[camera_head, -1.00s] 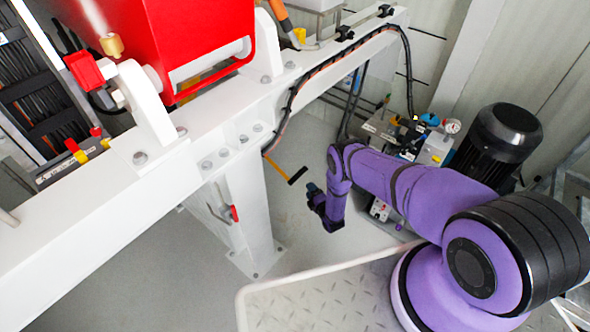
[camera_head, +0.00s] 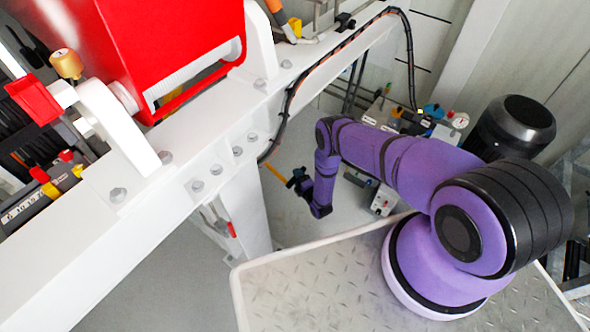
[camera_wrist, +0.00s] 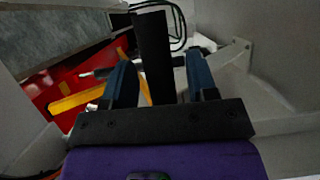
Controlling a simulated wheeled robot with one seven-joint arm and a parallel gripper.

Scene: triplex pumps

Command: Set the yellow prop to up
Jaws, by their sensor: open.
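The yellow prop (camera_head: 275,171) is a thin yellow bar beside the white leg under the beam in the head view. It slants down to the right toward my gripper (camera_head: 297,179), which covers its lower end. In the wrist view, my gripper (camera_wrist: 159,60) has its two blue fingers apart. A dark upright bar (camera_wrist: 152,50) stands between them, apparently with space on either side. Yellow strips (camera_wrist: 80,98) show behind and left of the fingers. I cannot tell which of these belongs to the prop, or whether a finger touches it.
The white beam (camera_head: 205,165) and its leg (camera_head: 245,210) stand close to my gripper. A large red housing (camera_head: 175,50) sits on the beam. A cable (camera_head: 290,100) runs along it. A black motor (camera_head: 516,125) and small valves stand at the right. A tread-plate platform (camera_head: 310,285) lies in front.

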